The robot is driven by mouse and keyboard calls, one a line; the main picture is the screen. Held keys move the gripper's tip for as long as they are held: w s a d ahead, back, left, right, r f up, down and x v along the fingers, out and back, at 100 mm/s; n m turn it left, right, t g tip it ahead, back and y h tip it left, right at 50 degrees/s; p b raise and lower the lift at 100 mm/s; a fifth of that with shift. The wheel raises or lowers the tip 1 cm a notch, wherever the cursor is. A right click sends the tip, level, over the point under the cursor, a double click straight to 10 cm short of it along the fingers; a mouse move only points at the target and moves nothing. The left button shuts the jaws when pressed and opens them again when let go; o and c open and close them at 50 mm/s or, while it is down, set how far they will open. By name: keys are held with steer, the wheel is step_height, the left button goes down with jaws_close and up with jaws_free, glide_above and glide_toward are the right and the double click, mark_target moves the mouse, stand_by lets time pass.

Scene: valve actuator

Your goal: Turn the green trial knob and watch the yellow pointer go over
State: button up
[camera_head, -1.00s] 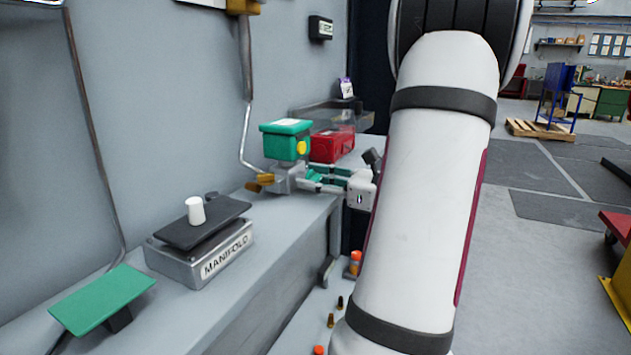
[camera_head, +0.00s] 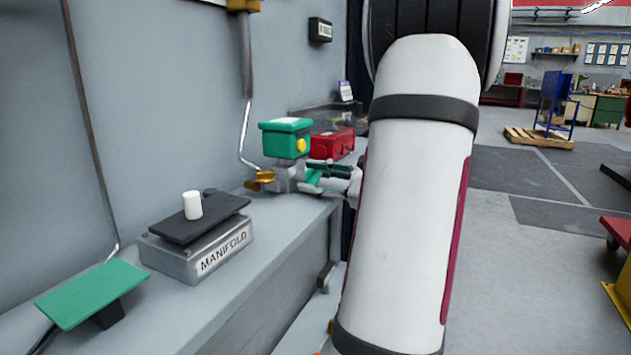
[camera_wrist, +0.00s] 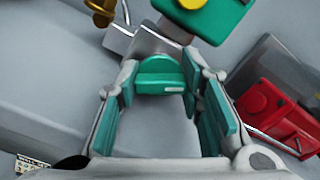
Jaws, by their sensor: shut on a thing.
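The green trial knob (camera_wrist: 160,80) is between the teal-padded fingers of my gripper (camera_wrist: 159,88) in the wrist view. My gripper is shut on it. In the head view my gripper (camera_head: 314,177) meets the right side of the grey valve body (camera_head: 283,178), and its fingers mostly hide the knob. The green actuator box (camera_head: 284,141) sits above the valve body. A round yellow part, apparently the pointer (camera_head: 301,146), is on the box's face; its angle is too small to read. It also shows, cut off, at the top of the wrist view (camera_wrist: 192,3).
A red box (camera_head: 334,144) stands just behind my gripper. A brass fitting (camera_head: 259,180) is left of the valve body. A manifold block (camera_head: 196,250) and a green plate (camera_head: 92,293) are nearer on the grey bench (camera_head: 268,262).

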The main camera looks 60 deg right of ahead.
steer(key=o, duration=1.2)
